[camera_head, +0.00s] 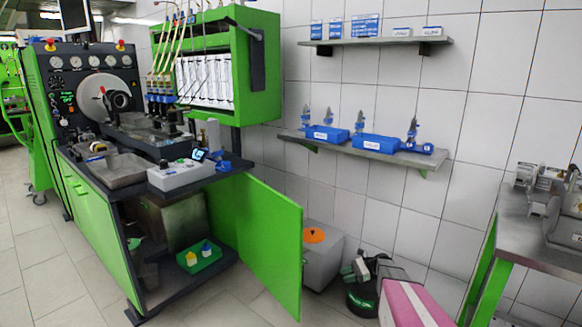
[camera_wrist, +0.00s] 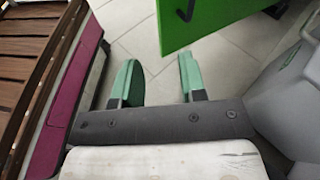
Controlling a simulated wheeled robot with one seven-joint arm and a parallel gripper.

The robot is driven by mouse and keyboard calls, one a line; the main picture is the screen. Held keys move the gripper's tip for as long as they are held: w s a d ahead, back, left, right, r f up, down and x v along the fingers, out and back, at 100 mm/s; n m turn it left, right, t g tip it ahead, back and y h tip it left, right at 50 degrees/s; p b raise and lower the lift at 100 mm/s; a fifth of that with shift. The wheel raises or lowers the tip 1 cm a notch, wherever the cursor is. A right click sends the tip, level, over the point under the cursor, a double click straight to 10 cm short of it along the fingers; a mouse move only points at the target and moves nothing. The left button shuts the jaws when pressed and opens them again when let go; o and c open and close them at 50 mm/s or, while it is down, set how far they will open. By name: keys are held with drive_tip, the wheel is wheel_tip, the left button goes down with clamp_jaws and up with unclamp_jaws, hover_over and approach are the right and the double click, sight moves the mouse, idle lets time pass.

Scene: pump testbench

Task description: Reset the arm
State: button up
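My gripper (camera_wrist: 158,62) shows in the wrist view with its two green fingers spread wide apart. Nothing is between them; pale floor tiles show in the gap. In the head view my folded arm and gripper (camera_head: 355,268) are low, right of the open green cabinet door and close to my pink body. The fingers are small there and partly hidden by my arm links.
The green pump testbench (camera_head: 95,205) stands at left, its green door (camera_head: 268,240) swung open. A grey box (camera_head: 322,262) with an orange disc is by the wall. A wall shelf (camera_head: 430,157) holds blue trays. A metal table (camera_head: 520,225) is at right. Floor is clear at front left.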

drive_tip(key=s+a+r+n+t+h, duration=0.1)
drive_tip(key=s+a+r+n+h, duration=0.2)
drive_tip(key=s+r+n+h, duration=0.4)
drive_tip(key=s+a+r+n+t+h, duration=0.1)
drive_tip(key=s+a+r+n+h, duration=0.2)
drive_tip(key=s+r+n+h, duration=0.4)
drive_tip(key=s+r, duration=0.2)
drive_tip(key=s, duration=0.6)
drive_tip(key=shift+s+a+r+n+h, duration=0.25)
drive_tip(key=shift+s+n+h, duration=0.05)
drive_tip(key=shift+n+h, duration=0.1)
